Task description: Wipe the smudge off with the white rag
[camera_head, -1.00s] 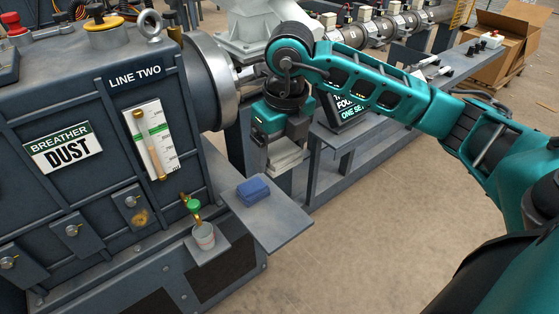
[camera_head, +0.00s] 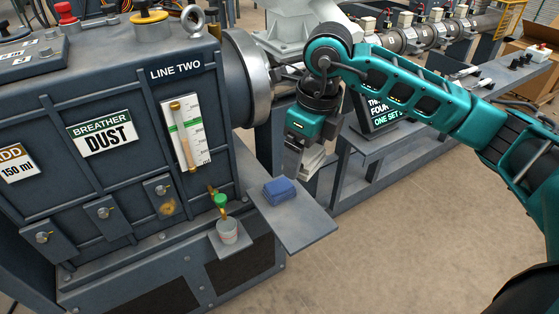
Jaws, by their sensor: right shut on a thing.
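A brown-yellow smudge (camera_head: 168,207) is on the front of the dark grey machine, just below a small latch plate. My right gripper (camera_head: 308,160) hangs pointing down above the far side of a grey shelf, to the right of the machine. It is shut on a pale, whitish thing, which looks like the white rag (camera_head: 313,163); it is small and partly hidden by the gripper. The gripper is well apart from the smudge. My left gripper is not in view.
A folded blue cloth (camera_head: 280,190) lies on the grey shelf (camera_head: 305,228). A small cup (camera_head: 227,231) stands on a ledge under a green-topped valve (camera_head: 221,201), between smudge and shelf. A sight gauge (camera_head: 187,132) is above the smudge. Floor at lower right is clear.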

